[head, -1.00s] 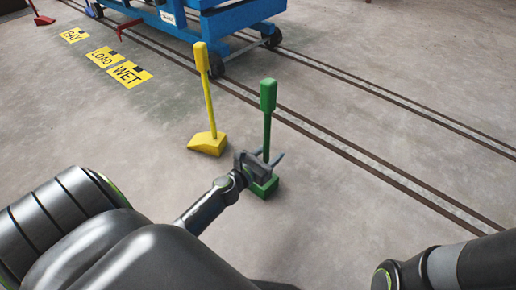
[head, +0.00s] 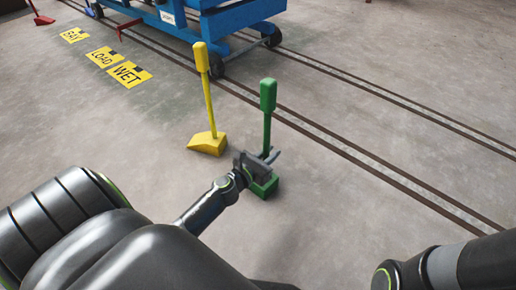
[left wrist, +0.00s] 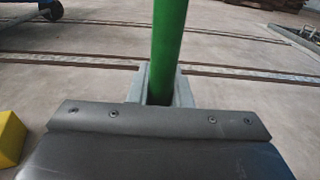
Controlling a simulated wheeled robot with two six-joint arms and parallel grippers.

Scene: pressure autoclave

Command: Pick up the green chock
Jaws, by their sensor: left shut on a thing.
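The green chock (head: 267,97) stands upright on the floor in the head view, a wedge block with a tall post and a thicker grip on top. My left gripper (head: 268,156) is shut on the lower part of its post, just above the wedge block. In the left wrist view the green post (left wrist: 169,45) rises between the two fingers (left wrist: 160,88). The wedge block is hidden there. Only part of my right arm shows at the lower right of the head view; its gripper is out of view.
A yellow chock (head: 208,142) stands close by to the left. A blue wheeled cart (head: 225,22) stands behind on rails (head: 330,148). Yellow floor signs (head: 130,74) lie at the upper left, and a red chock (head: 43,19) is beyond them.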

